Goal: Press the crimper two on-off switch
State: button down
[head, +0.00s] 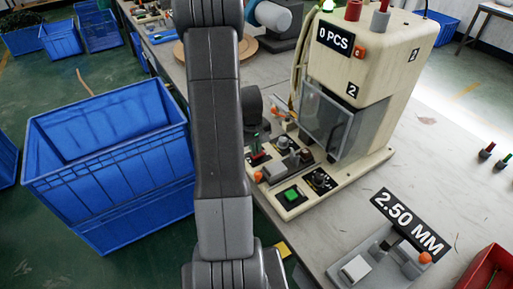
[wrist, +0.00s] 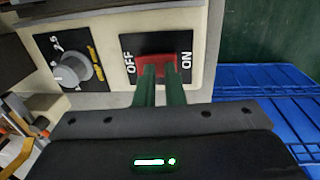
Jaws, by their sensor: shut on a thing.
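Crimper two (head: 385,45) is a cream machine with a "2" label, right of my arm in the head view. The wrist view shows its on-off switch (wrist: 157,66), a red rocker in a black plate marked OFF on the left and ON on the right. My gripper (wrist: 161,72) has its two dark green fingers close together, with the tips at the red rocker and red showing between them. The fingers cover the lower part of the rocker, and I cannot tell which way it is tipped. In the head view my arm hides the gripper and switch.
A grey dial (wrist: 72,72) sits left of the switch. A green button (head: 291,195) and small knobs are on the crimper's base. A blue crate (head: 115,150) stands left of my arm. A gauge labelled 2.50 MM (head: 385,262) and a red bin (head: 490,272) are at the lower right.

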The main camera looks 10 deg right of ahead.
aim_at(252, 156)
notch_tip(252, 156, up, 14)
jog(key=a+p, duration=0.1)
jog(key=shift+s+a, duration=0.15)
jog(key=shift+s, duration=0.1)
jog(key=shift+f, duration=0.1)
jog(key=h+b, duration=0.1)
jog(key=b, duration=0.2)
jog(key=shift+a, duration=0.25)
dwell(0.3)
jog(key=d+f, duration=0.1)
jog(key=f, duration=0.3)
jog(key=d+f, duration=0.1)
jog(key=f, duration=0.4)
jog(key=w+f, duration=0.1)
jog(key=f, duration=0.3)
jog(key=shift+d+f, duration=0.2)
jog(key=shift+d, duration=0.2)
